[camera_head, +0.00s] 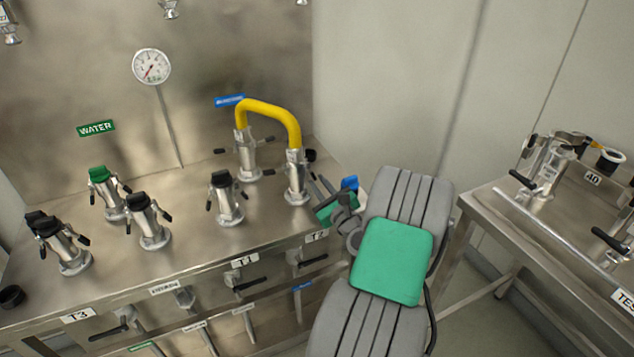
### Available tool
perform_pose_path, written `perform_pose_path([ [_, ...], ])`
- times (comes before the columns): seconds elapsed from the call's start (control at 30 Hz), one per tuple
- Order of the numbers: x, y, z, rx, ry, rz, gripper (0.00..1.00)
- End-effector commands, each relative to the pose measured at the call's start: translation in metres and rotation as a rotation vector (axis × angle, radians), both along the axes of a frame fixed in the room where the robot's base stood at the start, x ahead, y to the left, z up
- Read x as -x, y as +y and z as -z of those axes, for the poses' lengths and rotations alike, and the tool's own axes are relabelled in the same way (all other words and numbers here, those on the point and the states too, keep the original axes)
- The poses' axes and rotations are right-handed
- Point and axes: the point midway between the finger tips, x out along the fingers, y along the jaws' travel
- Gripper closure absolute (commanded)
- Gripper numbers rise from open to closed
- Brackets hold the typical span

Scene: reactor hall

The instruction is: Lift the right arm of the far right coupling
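The far right coupling (296,183) is an upright metal fitting on the steel bench, with one end of a yellow hose (272,108) plugged into its top. Its right arm has a black end (310,155) beside the upper body, to the right. I cannot clearly tell its tilt. My gripper (317,181) is just right of this coupling and below the black end. Its two grey fingers point up and left, with a narrow gap between them and nothing seen in it. My grey and green arm hides part of the wrist.
The hose's other end is on a coupling (247,158) behind and left. Several black-capped couplings and a green-capped one (105,188) stand further left on the bench. A pressure gauge (151,66) is on the back panel. A second steel table (550,225) with fittings stands at right.

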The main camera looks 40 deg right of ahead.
Motion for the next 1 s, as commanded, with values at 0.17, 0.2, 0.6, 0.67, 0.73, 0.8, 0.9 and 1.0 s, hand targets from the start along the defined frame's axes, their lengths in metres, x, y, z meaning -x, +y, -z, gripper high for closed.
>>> perform_pose_path([
  [0.17, -0.0145, -0.0042, -0.0003, 0.002, 0.001, 0.0, 0.83],
  [0.2, -0.015, -0.0044, -0.0002, 0.001, 0.0, 0.0, 0.83],
  [0.6, -0.0147, -0.0042, -0.0001, 0.002, 0.001, 0.0, 1.0],
  [0.67, -0.0146, -0.0042, -0.0001, 0.003, 0.002, 0.0, 1.0],
  [0.73, -0.0146, -0.0041, -0.0002, 0.003, 0.002, 0.0, 1.0],
  [0.8, -0.0146, -0.0042, -0.0001, 0.003, 0.002, 0.0, 1.0],
  [0.9, -0.0146, -0.0041, -0.0002, 0.003, 0.002, 0.0, 1.0],
  [1.0, -0.0145, -0.0041, -0.0002, 0.003, 0.002, 0.0, 1.0],
])
